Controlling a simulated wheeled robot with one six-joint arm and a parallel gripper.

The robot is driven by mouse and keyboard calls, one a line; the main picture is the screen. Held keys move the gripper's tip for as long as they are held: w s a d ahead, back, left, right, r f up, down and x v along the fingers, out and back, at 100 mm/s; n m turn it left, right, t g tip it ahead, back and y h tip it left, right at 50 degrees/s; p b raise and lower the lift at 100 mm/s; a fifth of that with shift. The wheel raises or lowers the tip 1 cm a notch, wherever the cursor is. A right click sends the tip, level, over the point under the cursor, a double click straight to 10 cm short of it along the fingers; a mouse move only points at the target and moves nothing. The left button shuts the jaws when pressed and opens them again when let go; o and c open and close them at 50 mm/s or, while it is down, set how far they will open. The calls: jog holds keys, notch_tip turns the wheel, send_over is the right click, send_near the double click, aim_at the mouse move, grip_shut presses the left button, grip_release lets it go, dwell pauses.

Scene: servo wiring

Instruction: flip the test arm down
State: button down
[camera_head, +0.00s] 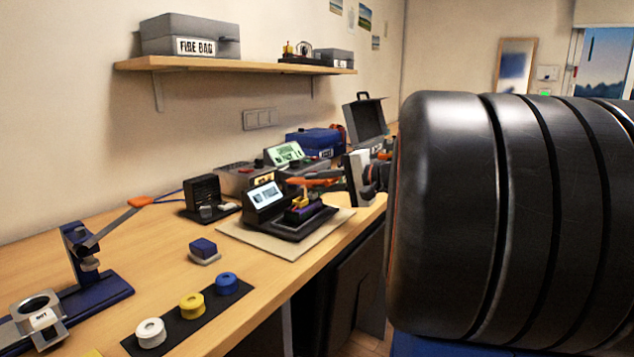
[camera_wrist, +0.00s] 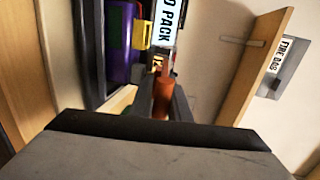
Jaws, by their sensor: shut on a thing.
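The test arm is an orange lever (camera_head: 313,182) on the dark tester (camera_head: 268,200) with a lit screen, in the middle of the head view. It lies roughly level just above a yellow and purple part (camera_head: 303,206); I cannot tell whether it touches. In the wrist view my gripper (camera_wrist: 163,84) is shut on the orange handle (camera_wrist: 162,98) of the arm. The purple block (camera_wrist: 119,45) and a yellow piece (camera_wrist: 142,30) show to the left of the jaws. In the head view my gripper is at the lever's right end, partly hidden by my large dark arm link.
The tester stands on a beige mat (camera_head: 335,226). A blue stand with an orange-tipped arm (camera_head: 100,285) is at the left. A black strip with white, yellow and blue rings (camera_head: 227,283) lies in front. A shelf (camera_head: 235,64) with a fire bag (camera_head: 190,38) is on the wall.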

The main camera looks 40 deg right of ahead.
jog(key=shift+f, duration=0.2)
jog(key=c, duration=1.9)
grip_release()
jog(key=shift+o, duration=0.2)
